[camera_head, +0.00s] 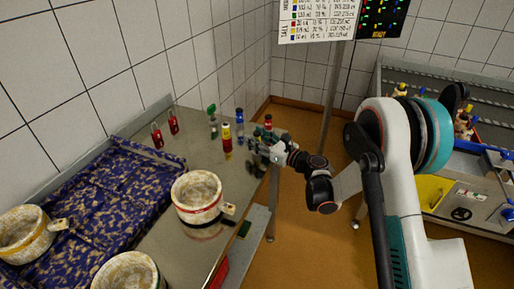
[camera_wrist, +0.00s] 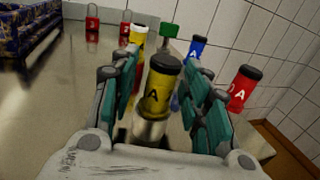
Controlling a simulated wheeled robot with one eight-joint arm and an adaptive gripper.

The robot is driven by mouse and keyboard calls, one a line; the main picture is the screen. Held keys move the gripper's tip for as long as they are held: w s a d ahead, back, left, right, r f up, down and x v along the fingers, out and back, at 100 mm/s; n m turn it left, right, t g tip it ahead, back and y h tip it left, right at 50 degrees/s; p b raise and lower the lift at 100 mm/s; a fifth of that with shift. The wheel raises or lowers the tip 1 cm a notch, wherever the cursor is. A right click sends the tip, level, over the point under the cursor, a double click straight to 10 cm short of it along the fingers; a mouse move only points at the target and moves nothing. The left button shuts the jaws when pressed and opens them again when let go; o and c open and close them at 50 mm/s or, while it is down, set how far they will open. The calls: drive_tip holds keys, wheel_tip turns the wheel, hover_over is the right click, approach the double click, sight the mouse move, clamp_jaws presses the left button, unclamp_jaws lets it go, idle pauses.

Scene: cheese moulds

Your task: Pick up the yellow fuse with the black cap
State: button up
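The yellow fuse with the black cap (camera_wrist: 157,97) stands upright in the wrist view, marked with a dark A, above a metallic lower part. My gripper (camera_wrist: 165,85) is open, with its teal-padded fingers on either side of the fuse. Gaps show between fuse and fingers, and neither finger visibly touches it. In the head view my gripper (camera_head: 260,157) is low over the table's right edge, and I cannot make out this fuse clearly there.
Close by stand another yellow fuse (camera_wrist: 138,36), a green-capped one (camera_wrist: 168,30), a blue one (camera_wrist: 197,47) and a red one with black cap (camera_wrist: 242,90). Two red pieces (camera_head: 157,136) stand farther left. Moulds (camera_head: 198,198) and a blue patterned mat (camera_head: 95,200) occupy the left.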

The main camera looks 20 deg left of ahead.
clamp_jaws()
